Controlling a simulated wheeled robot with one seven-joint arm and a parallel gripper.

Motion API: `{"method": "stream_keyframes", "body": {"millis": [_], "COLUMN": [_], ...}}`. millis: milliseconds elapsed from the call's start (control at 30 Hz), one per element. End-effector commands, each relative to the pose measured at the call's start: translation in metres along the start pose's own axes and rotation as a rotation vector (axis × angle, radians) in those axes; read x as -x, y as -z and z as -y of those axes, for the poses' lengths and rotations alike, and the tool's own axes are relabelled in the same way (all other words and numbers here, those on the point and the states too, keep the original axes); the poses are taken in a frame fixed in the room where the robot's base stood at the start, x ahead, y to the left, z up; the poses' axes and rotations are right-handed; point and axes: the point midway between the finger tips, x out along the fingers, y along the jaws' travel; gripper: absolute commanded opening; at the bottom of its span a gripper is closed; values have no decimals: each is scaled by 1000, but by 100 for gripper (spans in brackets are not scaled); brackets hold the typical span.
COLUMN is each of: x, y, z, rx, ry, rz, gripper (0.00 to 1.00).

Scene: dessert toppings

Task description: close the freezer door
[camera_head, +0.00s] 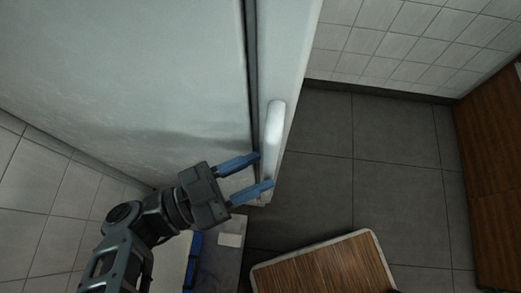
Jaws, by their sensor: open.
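The freezer shows as a large pale surface (130,70) at the upper left. The freezer door (284,45) is a narrow pale strip along its right side, with a dark seam between the two. Whether the seam is an open gap is hard to tell. A white upright handle (274,130) sits on the door strip. My gripper (263,171) is open, with its two blue fingers pointing right at the lower end of the door, just below the handle. Nothing is between the fingers. Whether the fingertips touch the door cannot be told.
Grey floor tiles (400,150) lie clear to the right of the door. A wooden-topped piece with a pale rim (320,270) stands at the bottom. A brown wooden cabinet (495,170) is at the right edge. White tiled walls (400,40) are at the back and lower left.

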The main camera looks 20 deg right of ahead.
Motion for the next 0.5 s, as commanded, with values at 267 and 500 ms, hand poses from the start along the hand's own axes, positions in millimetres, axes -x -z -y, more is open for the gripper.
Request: {"method": "stream_keyframes", "body": {"millis": [267,500], "x": [45,58], "y": [-2,-1], "z": [1,1], "rx": [1,0], "ry": [4,3], "rz": [3,2], "gripper": [43,43]}}
